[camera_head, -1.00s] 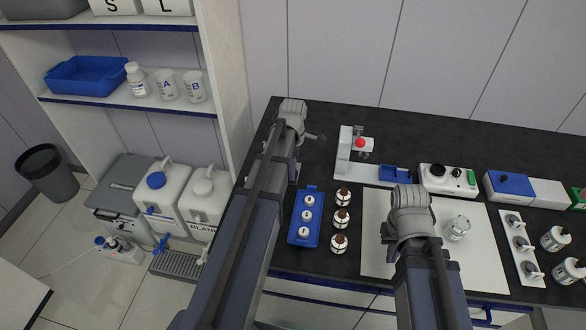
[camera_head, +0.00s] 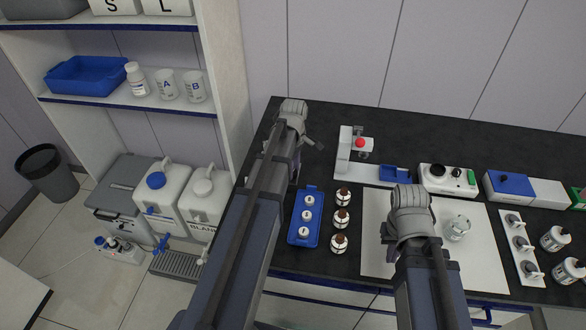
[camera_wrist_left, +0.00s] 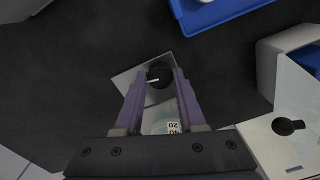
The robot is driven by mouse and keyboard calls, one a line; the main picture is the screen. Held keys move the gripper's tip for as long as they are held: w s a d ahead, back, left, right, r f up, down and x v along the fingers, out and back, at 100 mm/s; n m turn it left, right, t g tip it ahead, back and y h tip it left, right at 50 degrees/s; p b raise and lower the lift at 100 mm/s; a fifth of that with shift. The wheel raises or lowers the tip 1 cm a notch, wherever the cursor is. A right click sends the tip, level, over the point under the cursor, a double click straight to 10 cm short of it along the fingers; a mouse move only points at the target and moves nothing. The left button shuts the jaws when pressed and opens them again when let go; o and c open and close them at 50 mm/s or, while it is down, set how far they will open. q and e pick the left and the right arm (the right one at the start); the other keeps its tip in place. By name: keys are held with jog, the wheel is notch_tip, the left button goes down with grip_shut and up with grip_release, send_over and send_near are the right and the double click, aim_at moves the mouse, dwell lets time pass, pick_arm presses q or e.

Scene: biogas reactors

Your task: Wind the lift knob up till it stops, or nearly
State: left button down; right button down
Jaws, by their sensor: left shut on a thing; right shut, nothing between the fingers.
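In the left wrist view a round black knob (camera_wrist_left: 159,76) with a white pointer line sits on a grey plate (camera_wrist_left: 129,82). My left gripper (camera_wrist_left: 158,80) is shut on this knob, one purple finger on each side. The pointer line points to the left of the picture. A pale round part with the figures 20 and 40 (camera_wrist_left: 172,127) shows between the fingers below the knob. In the head view my left gripper (camera_head: 313,143) shows only in part beside its wrist, and the knob is hidden. My right arm's wrist hides its gripper above the white mat.
A white device with a black knob (camera_wrist_left: 287,126) stands right in the wrist view. A blue tray (camera_head: 294,236) with white-capped items and several small bottles lies between the arms.

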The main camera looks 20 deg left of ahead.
pick_arm(q)
jog(key=c, duration=0.5)
grip_release()
notch_tip(320, 180, up, 8)
jog(key=p, duration=0.8)
jog(key=shift+f, duration=0.1)
pick_arm(e)
notch_tip(320, 180, up, 8)
jog(key=shift+f, duration=0.15)
